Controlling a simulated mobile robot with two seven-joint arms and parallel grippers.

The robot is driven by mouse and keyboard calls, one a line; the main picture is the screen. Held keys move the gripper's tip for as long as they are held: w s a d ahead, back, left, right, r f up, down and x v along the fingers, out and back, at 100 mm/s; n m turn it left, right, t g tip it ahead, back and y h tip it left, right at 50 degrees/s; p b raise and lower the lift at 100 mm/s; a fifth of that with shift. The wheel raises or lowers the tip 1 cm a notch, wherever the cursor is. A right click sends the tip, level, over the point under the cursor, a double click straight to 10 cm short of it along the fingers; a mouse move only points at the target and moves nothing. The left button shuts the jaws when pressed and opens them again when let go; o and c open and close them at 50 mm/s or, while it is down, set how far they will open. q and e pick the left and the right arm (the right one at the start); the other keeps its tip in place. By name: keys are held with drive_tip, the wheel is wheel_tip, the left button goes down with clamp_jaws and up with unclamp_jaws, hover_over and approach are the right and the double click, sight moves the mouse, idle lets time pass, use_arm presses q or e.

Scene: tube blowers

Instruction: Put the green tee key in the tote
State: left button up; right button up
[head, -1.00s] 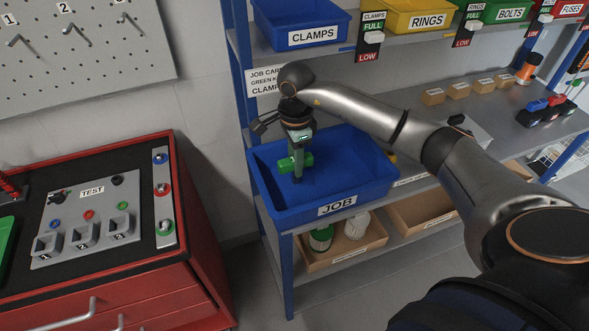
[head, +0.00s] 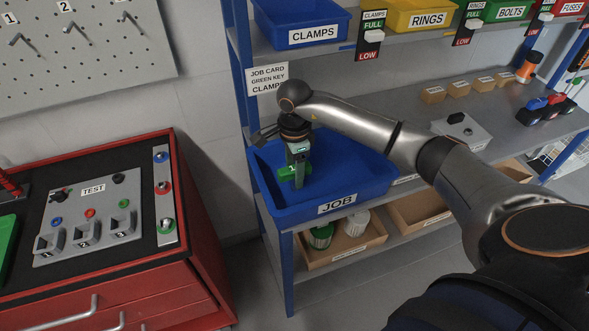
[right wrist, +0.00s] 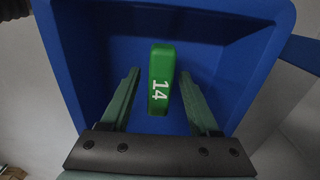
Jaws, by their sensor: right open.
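The green tee key (right wrist: 160,82), marked 14, is inside the blue JOB tote (head: 347,193). It also shows in the head view (head: 287,174), partly hidden by my right gripper (head: 299,178). My right gripper reaches down into the tote from above. Its jaws are open, one finger on each side of the key, with a gap on both sides in the right wrist view. I cannot tell whether the key touches the tote floor. The tote's walls (right wrist: 60,75) rise around the gripper in the right wrist view. My left gripper is not in view.
The tote stands on a blue-framed shelf, with a CLAMPS bin (head: 318,33) and a job card (head: 267,80) above. A lower cardboard box (head: 345,252) holds a green-and-white item and a white one. A red cabinet (head: 150,275) with a TEST panel is left.

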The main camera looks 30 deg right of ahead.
wheel_tip(320, 180, up, 12)
drive_tip(key=shift+r+b, duration=0.15)
drive_tip(key=shift+b, duration=0.25)
idle(0.3)
